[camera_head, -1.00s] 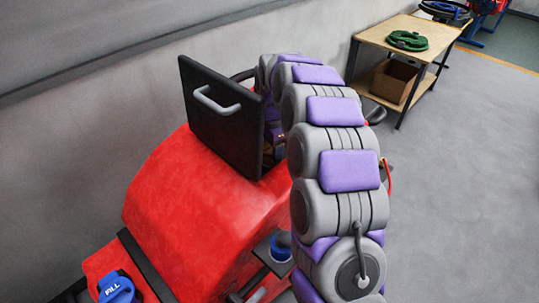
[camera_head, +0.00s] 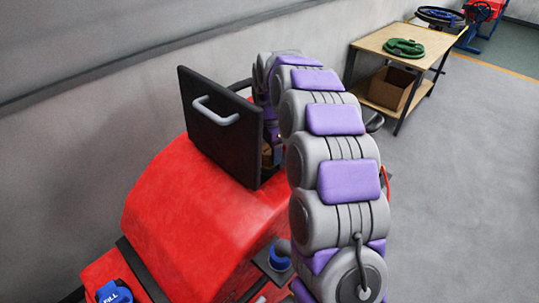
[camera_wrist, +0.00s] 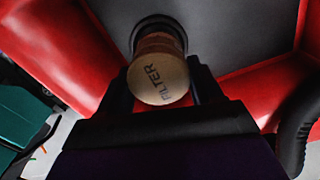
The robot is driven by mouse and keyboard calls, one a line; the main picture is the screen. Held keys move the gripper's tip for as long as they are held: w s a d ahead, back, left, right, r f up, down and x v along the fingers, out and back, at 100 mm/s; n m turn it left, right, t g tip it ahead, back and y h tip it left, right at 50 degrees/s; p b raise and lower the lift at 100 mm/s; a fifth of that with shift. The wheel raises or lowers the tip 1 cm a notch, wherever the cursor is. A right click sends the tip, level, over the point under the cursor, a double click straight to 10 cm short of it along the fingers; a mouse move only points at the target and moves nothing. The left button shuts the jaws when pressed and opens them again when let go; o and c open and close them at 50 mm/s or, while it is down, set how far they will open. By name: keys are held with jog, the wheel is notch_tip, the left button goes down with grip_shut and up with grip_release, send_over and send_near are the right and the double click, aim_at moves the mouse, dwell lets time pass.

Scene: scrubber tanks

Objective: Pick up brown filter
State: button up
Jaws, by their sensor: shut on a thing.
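The brown filter (camera_wrist: 159,79) shows in the wrist view as a tan round end face marked "FILTER", with a darker brown body behind it. Its far end meets a dark round fitting (camera_wrist: 158,26) on a dark grey surface. My gripper (camera_wrist: 160,88) has one finger on each side of the filter and is shut on it. In the head view my arm and the black panel hide the gripper and most of the filter.
The red scrubber tank (camera_head: 195,215) has an upright black panel with a grey handle (camera_head: 215,112). A blue FILL cap (camera_head: 114,293) is at lower left. A wooden table (camera_head: 385,38) with a green coiled thing (camera_head: 404,48) and a cardboard box (camera_head: 391,88) stands behind. Grey floor is clear at right.

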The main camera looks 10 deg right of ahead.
notch_tip(320, 180, up, 25)
jog(key=p, duration=0.8)
jog(key=shift+r+p, duration=1)
jog(key=shift+p, duration=0.15)
dwell(0.9)
notch_tip(320, 180, up, 5)
jog(key=p, duration=0.5)
send_over(270, 148)
jog(key=shift+w+f, duration=0.1)
dwell(0.4)
